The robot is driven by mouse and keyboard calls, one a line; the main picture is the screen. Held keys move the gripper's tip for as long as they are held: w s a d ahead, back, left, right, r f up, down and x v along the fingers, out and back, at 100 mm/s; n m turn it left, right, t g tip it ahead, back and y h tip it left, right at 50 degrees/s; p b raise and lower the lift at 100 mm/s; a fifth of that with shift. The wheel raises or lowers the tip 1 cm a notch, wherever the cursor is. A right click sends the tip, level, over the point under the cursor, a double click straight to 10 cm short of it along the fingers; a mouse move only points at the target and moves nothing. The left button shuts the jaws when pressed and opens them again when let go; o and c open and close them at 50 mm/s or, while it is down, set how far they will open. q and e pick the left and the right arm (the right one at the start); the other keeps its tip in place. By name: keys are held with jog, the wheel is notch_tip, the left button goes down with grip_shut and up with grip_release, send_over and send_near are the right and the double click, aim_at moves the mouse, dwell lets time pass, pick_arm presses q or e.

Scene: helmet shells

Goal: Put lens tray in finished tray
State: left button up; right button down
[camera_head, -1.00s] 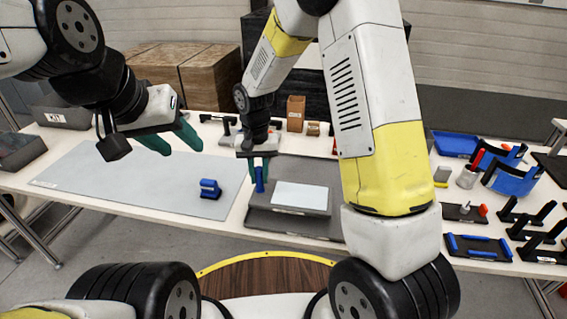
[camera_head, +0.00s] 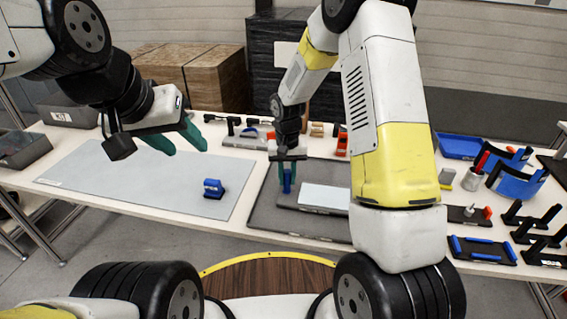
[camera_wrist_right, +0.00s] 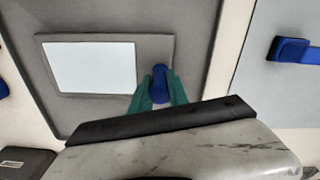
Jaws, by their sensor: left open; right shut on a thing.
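The lens tray is a flat dark grey plate (camera_head: 288,201) with a white panel (camera_head: 323,196) and an upright blue handle (camera_head: 288,185) at its left end. My right gripper (camera_head: 288,178) is shut on that handle; its green fingers sit either side of the handle in the right wrist view (camera_wrist_right: 160,88). The lens tray is over the larger dark grey rimmed tray (camera_head: 290,227), which I take as the finished tray, and within its outline. Whether it touches the floor is unclear. My left gripper (camera_head: 188,149) is open and empty above the pale mat.
The pale grey mat (camera_head: 120,177) lies left, with a blue-handled piece (camera_head: 213,188) on it. Tools and small blocks stand along the back. Blue trays (camera_head: 458,145), helmet shells (camera_head: 516,178) and black stands fill the right side. My right arm hides part of the table.

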jog(key=shift+f, duration=0.1)
jog(key=c, duration=1.3)
grip_release()
notch_tip(320, 180, up, 12)
jog(key=s+d+r+t, duration=0.1)
jog(key=s+d+r, duration=0.2)
jog(key=s+r, duration=0.35)
jog(key=s+d+r+t, duration=0.1)
jog(key=s+r, duration=0.2)
jog(key=s, duration=0.2)
jog(key=s+d+r+t+y, duration=0.1)
jog(key=s+d+r+t, duration=0.1)
jog(key=s+r, duration=0.2)
jog(key=s+d+r+t+y, duration=0.1)
jog(key=s+r+t, duration=0.1)
jog(key=s, duration=0.5)
jog(key=shift+s+d+r+n, duration=0.2)
jog(key=shift+r, duration=0.2)
jog(key=shift+s+d+r+n, duration=0.15)
jog(key=shift+d+r+n, duration=0.05)
jog(key=shift+r, duration=0.2)
